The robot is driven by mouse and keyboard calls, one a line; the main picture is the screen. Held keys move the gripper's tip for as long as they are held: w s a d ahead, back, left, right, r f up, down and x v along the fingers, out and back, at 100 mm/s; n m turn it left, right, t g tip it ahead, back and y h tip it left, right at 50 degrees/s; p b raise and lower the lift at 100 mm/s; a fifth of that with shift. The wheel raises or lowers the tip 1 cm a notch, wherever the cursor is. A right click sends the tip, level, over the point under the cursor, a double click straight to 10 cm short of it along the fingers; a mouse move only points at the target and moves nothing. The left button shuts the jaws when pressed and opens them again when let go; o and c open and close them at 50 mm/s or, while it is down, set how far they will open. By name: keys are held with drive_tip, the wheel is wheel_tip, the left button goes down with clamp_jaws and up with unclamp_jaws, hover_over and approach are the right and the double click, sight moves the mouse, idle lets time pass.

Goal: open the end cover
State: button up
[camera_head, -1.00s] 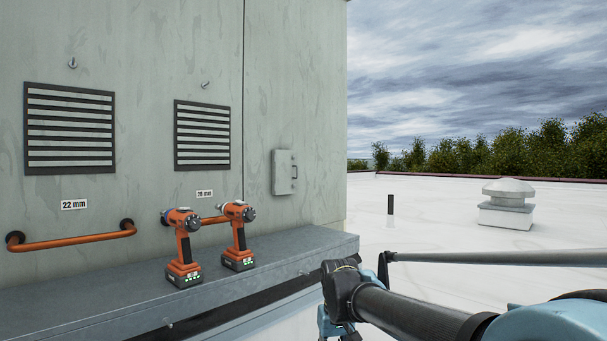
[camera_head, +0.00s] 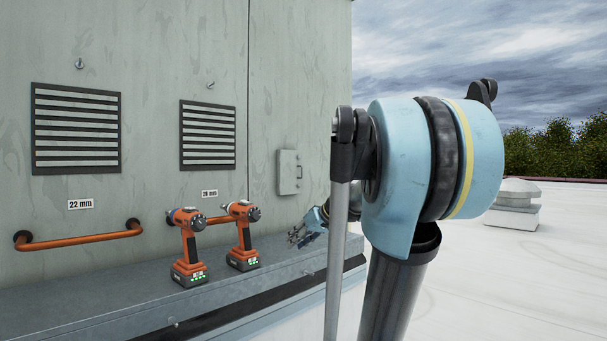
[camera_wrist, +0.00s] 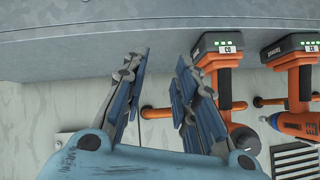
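The end of the grey housing (camera_head: 300,60) faces me, with a vertical seam between two panels. A small grey plate with a dark handle (camera_head: 289,172) is on the right panel; I cannot tell whether it is the end cover. Bolt heads (camera_head: 79,64) (camera_head: 211,86) stick out above the two louvred vents. My gripper (camera_head: 297,238) is near the ledge, right of the drills and below the handle plate. In the wrist view my gripper (camera_wrist: 160,68) has its fingers apart with nothing between them. My arm hides part of the scene to the right.
Two orange drills (camera_head: 188,245) (camera_head: 242,236) stand on the grey ledge (camera_head: 95,295). An orange bar (camera_head: 80,241) is fixed to the left panel, below a "22 mm" label (camera_head: 80,204). A second label (camera_head: 209,193) is under the right vent. Open white roof lies to the right.

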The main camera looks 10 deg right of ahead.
drive_tip(key=w+d+r+t, duration=0.3)
drive_tip(key=w+d+r, duration=0.3)
drive_tip(key=w, duration=0.4)
drive_tip(key=w+d+r+t, duration=0.3)
drive_tip(key=w+d+r, duration=0.1)
drive_tip(key=w+r, duration=0.5)
drive_tip(key=w+d+r+t, duration=0.3)
drive_tip(key=w+d+r, duration=0.3)
drive_tip(key=w, duration=0.5)
approach(293, 173)
drive_tip(key=w+d+r, duration=0.1)
drive_tip(key=w, duration=0.6)
drive_tip(key=shift+w+r+y, duration=0.15)
drive_tip(key=shift+r+y, duration=0.25)
drive_tip(key=shift+d, duration=0.1)
clamp_jaws()
